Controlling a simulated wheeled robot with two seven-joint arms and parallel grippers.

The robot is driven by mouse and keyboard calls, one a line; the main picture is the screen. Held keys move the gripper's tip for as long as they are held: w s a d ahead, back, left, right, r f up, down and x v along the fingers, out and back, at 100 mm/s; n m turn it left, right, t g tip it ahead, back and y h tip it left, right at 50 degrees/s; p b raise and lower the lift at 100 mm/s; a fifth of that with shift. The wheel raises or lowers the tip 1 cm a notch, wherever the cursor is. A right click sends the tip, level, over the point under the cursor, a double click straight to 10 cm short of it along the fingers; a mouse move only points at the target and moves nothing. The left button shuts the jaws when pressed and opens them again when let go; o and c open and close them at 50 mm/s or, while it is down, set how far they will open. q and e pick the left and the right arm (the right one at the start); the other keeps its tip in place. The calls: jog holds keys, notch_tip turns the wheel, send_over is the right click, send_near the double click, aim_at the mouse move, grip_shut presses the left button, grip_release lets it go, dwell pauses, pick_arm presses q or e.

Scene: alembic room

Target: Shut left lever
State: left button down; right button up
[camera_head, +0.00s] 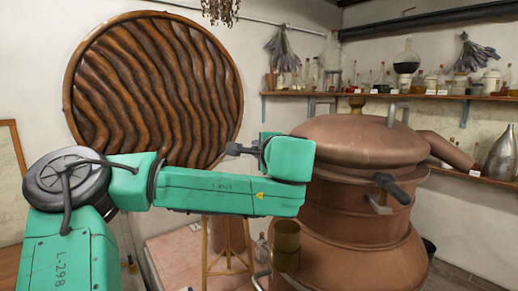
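The copper alembic (345,225) stands right of centre with its domed lid (365,140) seated on top. A lever with a dark handle (395,188) and a pale metal bracket sits on its front, below the lid. My green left arm (225,190) reaches in from the left and covers the alembic's upper left side. A dark, handle-like piece (238,149) sticks out left of the arm's end; I cannot tell whether it is a lever or part of my arm. The fingers of my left gripper are not visible. My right gripper is not in view.
A large round wavy brown panel (155,88) is on the wall behind my arm. A brass cup (286,237) is at the alembic's lower left, near a yellow stand (228,262). Shelves with bottles and flasks (406,62) line the right wall.

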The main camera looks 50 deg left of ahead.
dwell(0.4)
pick_arm(q)
jog(key=c, duration=1.1)
grip_release()
jog(key=shift+s, duration=0.1)
jog(key=b+v, duration=0.6)
jog(key=v, duration=0.8)
jog(key=shift+d+r, duration=0.15)
jog(key=shift+d, duration=0.2)
jog(key=shift+a, duration=0.2)
jog(key=shift+d, duration=0.1)
